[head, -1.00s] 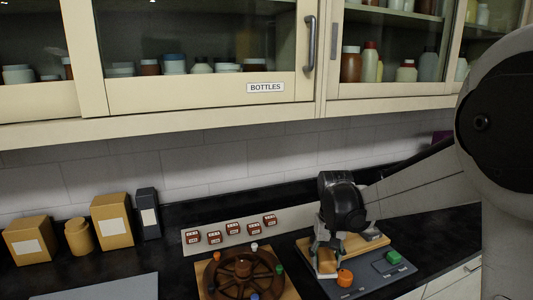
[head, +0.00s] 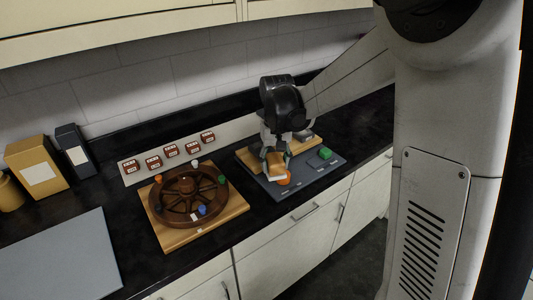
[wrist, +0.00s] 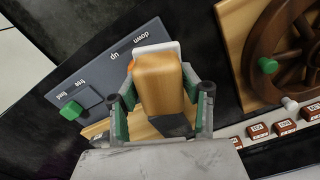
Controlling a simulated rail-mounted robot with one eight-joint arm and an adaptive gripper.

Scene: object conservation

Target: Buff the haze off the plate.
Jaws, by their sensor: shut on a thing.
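My gripper (wrist: 160,105) is shut on a wooden block (wrist: 160,82) with a pale lower face. In the head view the block (head: 275,166) is tilted over the blue-grey panel (head: 318,169); I cannot tell whether it touches. An orange round piece (head: 284,179) is close beside the block and mostly hidden by it in the wrist view. A small grey plate-like piece (head: 303,135) lies on a wooden board behind the gripper. I cannot tell whether it is the plate, and no haze is distinguishable.
The panel carries a green knob (head: 325,153) and printed labels. A dark spoked wheel (head: 188,195) on a wooden base stands left, before a strip of red-brown labelled blocks (head: 171,150). A grey sheet (head: 60,256) and boxes (head: 37,168) are farther left.

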